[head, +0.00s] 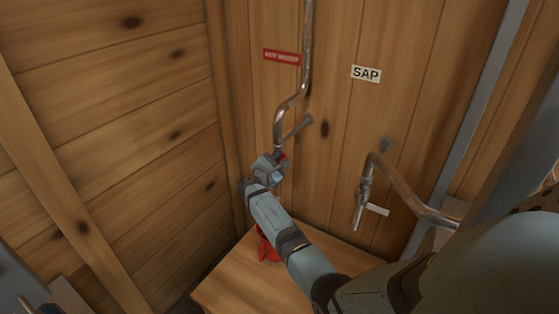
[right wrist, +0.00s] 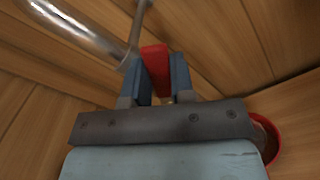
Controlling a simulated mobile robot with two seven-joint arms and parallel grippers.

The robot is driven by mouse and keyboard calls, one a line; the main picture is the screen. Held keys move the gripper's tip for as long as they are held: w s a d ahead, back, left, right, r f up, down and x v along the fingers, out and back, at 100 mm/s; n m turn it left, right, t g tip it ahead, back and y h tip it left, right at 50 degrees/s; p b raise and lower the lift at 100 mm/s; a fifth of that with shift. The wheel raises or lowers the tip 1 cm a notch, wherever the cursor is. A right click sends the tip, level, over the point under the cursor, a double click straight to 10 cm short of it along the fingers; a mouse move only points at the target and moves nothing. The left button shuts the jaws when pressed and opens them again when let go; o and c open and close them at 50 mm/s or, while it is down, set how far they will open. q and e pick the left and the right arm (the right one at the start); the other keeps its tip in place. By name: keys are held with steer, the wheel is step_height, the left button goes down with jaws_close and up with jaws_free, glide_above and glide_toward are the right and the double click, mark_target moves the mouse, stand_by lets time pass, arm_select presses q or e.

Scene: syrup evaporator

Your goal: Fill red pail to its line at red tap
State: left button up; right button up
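The red tap is a metal pipe (head: 279,128) coming down the wooden wall below a red label (head: 281,57). Its red lever (right wrist: 155,68) shows in the right wrist view. My right gripper (head: 274,165) is at this tap, with a finger against each side of the lever, shut on it. The red pail (head: 265,246) stands on the wooden bench under the tap, mostly hidden behind my right arm. Part of its rim (right wrist: 274,142) shows in the right wrist view. Its line and the level inside cannot be seen. My left gripper is not in view.
To the right, a second pipe with a tap (head: 365,190) juts from the wall below a white SAP label (head: 366,74). The wooden bench (head: 232,283) has bare room left of the pail. A plank wall (head: 120,130) closes off the left side.

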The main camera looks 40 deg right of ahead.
steer(key=o, duration=0.4)
steer(key=shift+o, duration=0.2)
steer(key=b+v, duration=0.1)
steer(key=v, duration=1.2)
steer(key=shift+a, duration=0.35)
steer(key=shift+s, duration=0.1)
